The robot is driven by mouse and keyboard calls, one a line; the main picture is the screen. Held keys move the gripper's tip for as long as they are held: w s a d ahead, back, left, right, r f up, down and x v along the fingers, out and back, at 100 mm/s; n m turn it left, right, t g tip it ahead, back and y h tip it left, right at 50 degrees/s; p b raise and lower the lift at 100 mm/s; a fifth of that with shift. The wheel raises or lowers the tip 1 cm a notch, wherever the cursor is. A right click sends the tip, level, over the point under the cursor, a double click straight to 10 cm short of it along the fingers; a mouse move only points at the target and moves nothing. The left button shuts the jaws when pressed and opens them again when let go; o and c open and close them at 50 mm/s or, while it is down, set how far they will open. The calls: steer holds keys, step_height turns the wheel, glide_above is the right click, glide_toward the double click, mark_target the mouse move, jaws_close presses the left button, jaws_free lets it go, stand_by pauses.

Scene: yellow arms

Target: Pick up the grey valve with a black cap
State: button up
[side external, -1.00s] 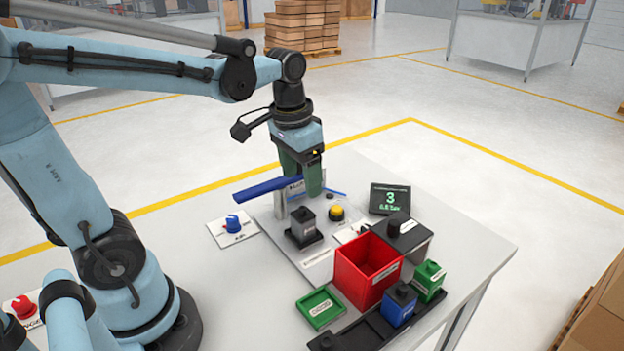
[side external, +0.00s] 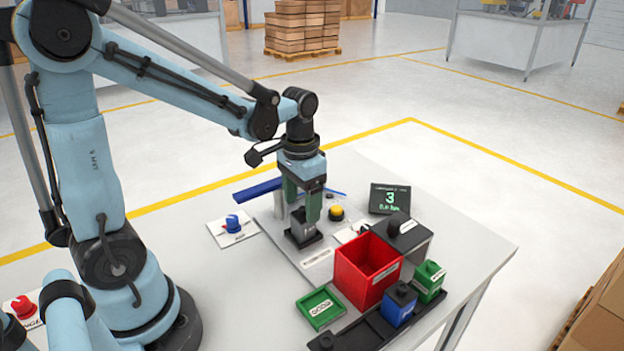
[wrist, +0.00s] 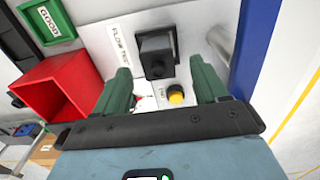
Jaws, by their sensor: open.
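A dark grey block-shaped valve with a black cap (wrist: 157,52) stands upright on a black base on the white "FLOW TEST" plate (wrist: 112,20). In the side view, the valve's lower part and base (side external: 304,238) show under my gripper (side external: 305,213), and its top is largely hidden by the fingers. In the wrist view, the two green fingers of my gripper (wrist: 161,70) are spread apart, with the valve between and just beyond their tips. No grip on it shows.
A red bin (side external: 366,272), a green "GOOD" tray (side external: 319,307), and a black rack with a blue valve (side external: 398,306) and a green valve (side external: 430,281) stand to the right. A yellow button (side external: 336,213), a grey post (side external: 279,205) and a blue bar (side external: 257,190) are close to my gripper.

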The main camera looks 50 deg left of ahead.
mark_target(303, 208)
steer(key=shift+d+f, duration=0.1)
steer(key=shift+f, duration=2.5)
steer(key=c, duration=1.1)
steer(key=shift+r, duration=0.15)
